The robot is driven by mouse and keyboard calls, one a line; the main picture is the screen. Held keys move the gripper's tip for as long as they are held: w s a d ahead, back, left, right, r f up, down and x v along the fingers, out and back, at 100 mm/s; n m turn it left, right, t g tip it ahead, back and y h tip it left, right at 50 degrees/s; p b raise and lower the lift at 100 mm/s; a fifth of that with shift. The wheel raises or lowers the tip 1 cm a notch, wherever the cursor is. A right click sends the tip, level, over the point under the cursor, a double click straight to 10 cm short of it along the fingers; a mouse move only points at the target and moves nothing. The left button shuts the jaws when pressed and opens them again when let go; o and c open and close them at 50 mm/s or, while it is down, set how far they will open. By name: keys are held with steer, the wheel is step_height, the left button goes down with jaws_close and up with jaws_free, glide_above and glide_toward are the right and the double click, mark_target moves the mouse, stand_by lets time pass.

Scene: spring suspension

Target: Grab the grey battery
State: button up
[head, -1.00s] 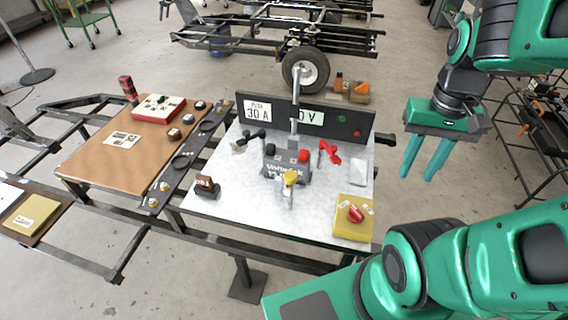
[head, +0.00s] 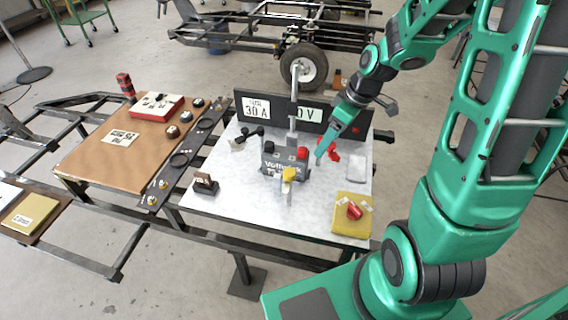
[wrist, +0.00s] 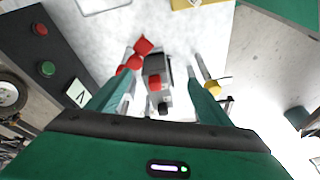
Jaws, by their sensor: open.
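The grey battery (head: 270,168) stands on the light metal plate, with a dark cap and a red cap (head: 302,153) on top and lettering on its front. In the wrist view the battery (wrist: 158,66) shows from above between my two fingers. My gripper (head: 322,150) is open and empty, just right of and above the battery in the head view. In the wrist view my gripper (wrist: 162,64) points down, one finger on each side of the battery. I cannot tell how far above it the fingertips are.
A red clamp (head: 333,152) lies right of the battery, close to a finger. A black clamp (head: 250,137) lies left. An upright post (head: 293,105) stands behind, a yellow-topped part (head: 289,174) in front. A yellow switch box (head: 350,228) sits front right; a dark panel (head: 345,127) borders the back.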

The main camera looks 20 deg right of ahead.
mark_target(288, 154)
steer(key=w+a+f+n, duration=0.1)
steer(key=w+a, duration=0.1)
steer(key=w+a+f+n+y, duration=0.1)
steer(key=w+a+f, duration=0.1)
steer(key=w+a+f+n+y, duration=0.1)
steer(key=w, duration=0.1)
steer(key=shift+w+a+f+n+t, duration=0.15)
steer(key=shift+a+f+n+t, duration=0.25)
steer(key=x, duration=0.5)
steer(key=shift+w+a, duration=0.15)
steer(key=shift+d+x, duration=0.1)
steer(key=shift+x, duration=1.35)
steer(key=shift+d+x, duration=0.15)
steer(key=shift+x, duration=1.3)
steer(key=shift+w+f, duration=0.1)
steer(key=shift+w, duration=0.05)
jaws_close()
steer(key=shift+w, duration=0.15)
